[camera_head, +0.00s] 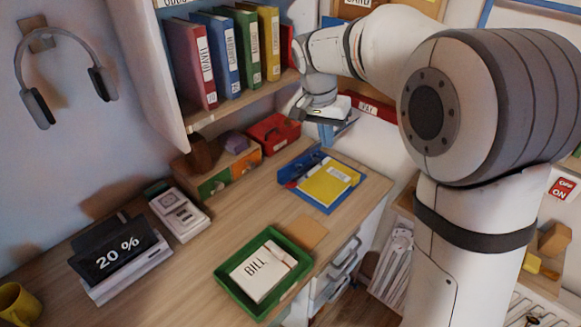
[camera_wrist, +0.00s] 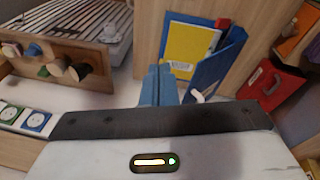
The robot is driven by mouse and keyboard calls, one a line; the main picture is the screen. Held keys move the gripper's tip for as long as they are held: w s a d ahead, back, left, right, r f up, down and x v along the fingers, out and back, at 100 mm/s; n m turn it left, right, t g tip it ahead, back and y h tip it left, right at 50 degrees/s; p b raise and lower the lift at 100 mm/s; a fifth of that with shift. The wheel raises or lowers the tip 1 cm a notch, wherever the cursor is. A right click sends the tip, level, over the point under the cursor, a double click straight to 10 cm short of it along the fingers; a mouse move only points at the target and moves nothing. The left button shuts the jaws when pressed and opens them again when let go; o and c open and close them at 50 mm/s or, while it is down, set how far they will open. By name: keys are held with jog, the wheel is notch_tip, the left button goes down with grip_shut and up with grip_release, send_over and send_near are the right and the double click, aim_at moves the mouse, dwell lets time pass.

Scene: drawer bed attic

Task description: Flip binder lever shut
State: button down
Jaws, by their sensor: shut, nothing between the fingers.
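An open blue binder (camera_head: 325,203) lies on the desk, with a yellow sheet (camera_head: 328,183) inside. In the wrist view the binder (camera_wrist: 236,52) is ahead of my fingers, with the yellow sheet (camera_wrist: 192,42) in it. A small pale piece (camera_wrist: 204,95) shows at the binder's near end; I cannot tell if it is the lever. The lever's position is not clear in either view. My gripper (camera_head: 338,130) is above and behind the binder, apart from it in the head view. Its blue fingers (camera_wrist: 159,84) are together and empty.
A red box (camera_head: 274,132) stands behind the binder, beside wooden drawers (camera_head: 228,174). A shelf with upright binders (camera_head: 228,52) hangs above. A green tray (camera_head: 264,272) with a bill is at the front. Bare desk lies left of the binder.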

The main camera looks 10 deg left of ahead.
jog(key=w+a+f+m, duration=0.1)
jog(key=w+a+f, duration=0.1)
jog(key=a, duration=0.3)
jog(key=w+a+f+m+h+b, duration=0.1)
jog(key=w+a+f, duration=0.2)
jog(key=a, duration=0.2)
jog(key=w+a+f+m, duration=0.1)
jog(key=w+a+f, duration=0.1)
jog(key=a, duration=0.3)
jog(key=shift+w+f+h, duration=0.35)
jog(key=shift+w+h, duration=0.05)
jog(key=shift+w, duration=0.15)
jog(key=shift+f, duration=0.1)
send_near(292, 182)
jog(key=x, duration=0.5)
jog(key=shift+w+b, duration=0.15)
jog(key=shift+b, duration=0.15)
jog(key=shift+d+f, duration=0.2)
jog(key=shift+f, duration=0.35)
